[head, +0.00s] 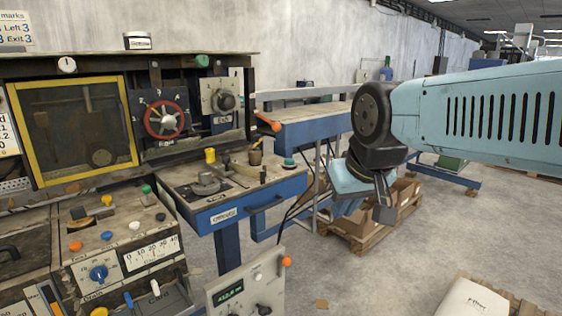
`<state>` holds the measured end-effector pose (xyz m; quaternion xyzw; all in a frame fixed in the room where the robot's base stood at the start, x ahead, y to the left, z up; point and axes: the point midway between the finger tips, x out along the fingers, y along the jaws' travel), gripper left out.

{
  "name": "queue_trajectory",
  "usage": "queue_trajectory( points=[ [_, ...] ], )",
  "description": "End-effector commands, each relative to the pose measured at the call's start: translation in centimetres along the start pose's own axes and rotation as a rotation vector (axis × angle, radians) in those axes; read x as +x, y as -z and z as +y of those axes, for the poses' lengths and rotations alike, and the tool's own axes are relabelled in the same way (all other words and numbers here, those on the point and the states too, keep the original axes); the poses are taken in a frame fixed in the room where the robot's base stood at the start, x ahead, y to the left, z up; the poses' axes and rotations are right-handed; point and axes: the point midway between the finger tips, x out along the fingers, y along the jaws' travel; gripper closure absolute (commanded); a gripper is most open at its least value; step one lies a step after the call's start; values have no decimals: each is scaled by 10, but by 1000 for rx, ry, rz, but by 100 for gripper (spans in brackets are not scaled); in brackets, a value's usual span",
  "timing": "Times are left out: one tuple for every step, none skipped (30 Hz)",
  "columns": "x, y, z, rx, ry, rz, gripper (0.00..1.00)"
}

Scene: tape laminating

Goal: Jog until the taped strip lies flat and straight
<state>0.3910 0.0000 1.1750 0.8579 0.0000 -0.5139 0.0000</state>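My arm comes in from the right, and my gripper (384,212) hangs down in front of the pallet of boxes. It is small and dark, and I cannot tell whether its fingers are open or shut. It is apart from the controls, to the right of the blue-fronted bench (262,200). A blue knob (98,273) sits on the lower console. A panel with a green display (230,293) stands at bottom centre. I cannot make out a taped strip.
An orange-tipped lever (268,122) sticks out at the bench's back. Cardboard boxes on a pallet (355,230) stand behind my gripper. A white sack (478,303) lies at lower right. The floor between is mostly clear.

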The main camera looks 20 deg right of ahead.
Motion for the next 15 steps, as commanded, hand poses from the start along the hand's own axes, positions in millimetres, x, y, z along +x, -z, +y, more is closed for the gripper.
queue_trajectory(
  points=[
    [0, 0, 0, 0, 0, 0, 95],
    [0, 0, 0, 0, 0, 0, 98],
    [0, 0, 0, 0, 0, 0, 100],
    [0, 0, 0, 0, 0, 0, 100],
    [0, 0, 0, 0, 0, 0, 100],
    [0, 0, 0, 0, 0, 0, 100],
    [0, 0, 0, 0, 0, 0, 100],
    [0, 0, 0, 0, 0, 0, 100],
    [0, 0, 0, 0, 0, 0, 100],
    [0, 0, 0, 0, 0, 0, 100],
    [0, 0, 0, 0, 0, 0, 100],
    [0, 0, 0, 0, 0, 0, 100],
    [0, 0, 0, 0, 0, 0, 100],
    [0, 0, 0, 0, 0, 0, 100],
    [0, 0, 0, 0, 0, 0, 100]
  ],
)
